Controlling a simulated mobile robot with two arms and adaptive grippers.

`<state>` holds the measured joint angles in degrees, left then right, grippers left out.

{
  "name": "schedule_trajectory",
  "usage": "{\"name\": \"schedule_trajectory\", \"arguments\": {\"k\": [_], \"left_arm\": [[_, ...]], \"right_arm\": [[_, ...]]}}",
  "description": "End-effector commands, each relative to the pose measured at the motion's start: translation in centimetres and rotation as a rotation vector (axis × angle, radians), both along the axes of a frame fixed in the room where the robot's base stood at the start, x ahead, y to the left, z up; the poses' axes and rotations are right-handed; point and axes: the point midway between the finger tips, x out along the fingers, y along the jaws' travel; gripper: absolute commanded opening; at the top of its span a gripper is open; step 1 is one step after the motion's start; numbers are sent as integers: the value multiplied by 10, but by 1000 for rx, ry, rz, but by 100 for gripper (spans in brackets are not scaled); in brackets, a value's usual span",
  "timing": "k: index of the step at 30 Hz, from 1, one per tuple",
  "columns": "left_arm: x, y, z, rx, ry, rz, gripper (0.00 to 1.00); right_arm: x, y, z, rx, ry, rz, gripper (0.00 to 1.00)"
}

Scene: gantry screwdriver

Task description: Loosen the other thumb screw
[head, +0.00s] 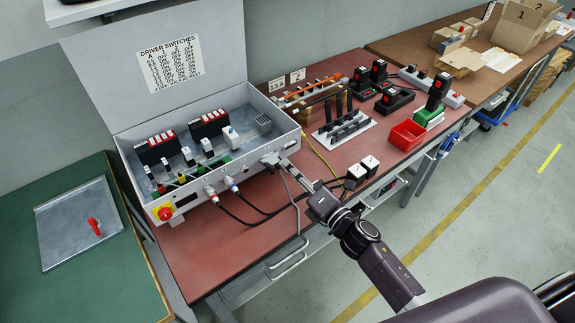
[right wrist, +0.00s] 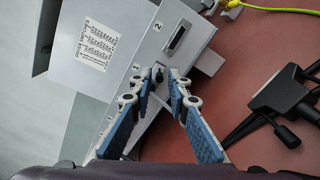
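My right gripper (head: 273,160) is at the right end of the grey control box's (head: 245,150) front face. In the right wrist view its two blue-padded fingers (right wrist: 161,78) are apart. A small dark knob-like part (right wrist: 158,73), perhaps a thumb screw, shows between the tips, near the panel's label 1. I see a gap beside it, and cannot tell whether a finger touches it. A dark connector socket (right wrist: 176,39) sits on the panel by label 2. Fine screw detail is too small to tell. My left gripper is not in view.
The box's lid stands open, with a switch chart (head: 170,62). Black cables run from its front plugs (head: 210,191) across the red bench (head: 255,238). A black part (right wrist: 290,95) lies right in the wrist view. A red bin (head: 407,133) and black stand (head: 345,128) are farther right.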

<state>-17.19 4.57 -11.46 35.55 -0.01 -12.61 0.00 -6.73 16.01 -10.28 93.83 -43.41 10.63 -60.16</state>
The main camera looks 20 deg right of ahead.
Motion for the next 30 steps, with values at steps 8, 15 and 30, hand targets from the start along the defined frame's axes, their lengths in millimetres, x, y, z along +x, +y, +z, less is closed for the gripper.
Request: {"name": "schedule_trajectory", "arguments": {"k": [8, 15, 30], "left_arm": [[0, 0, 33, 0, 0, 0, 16], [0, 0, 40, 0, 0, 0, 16], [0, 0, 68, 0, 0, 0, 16]], "right_arm": [[0, 0, 6, 547, 200, -2, 16], [0, 0, 2, 797, 289, 0, 16], [0, 0, 2, 1564, 569, -1, 16]]}}
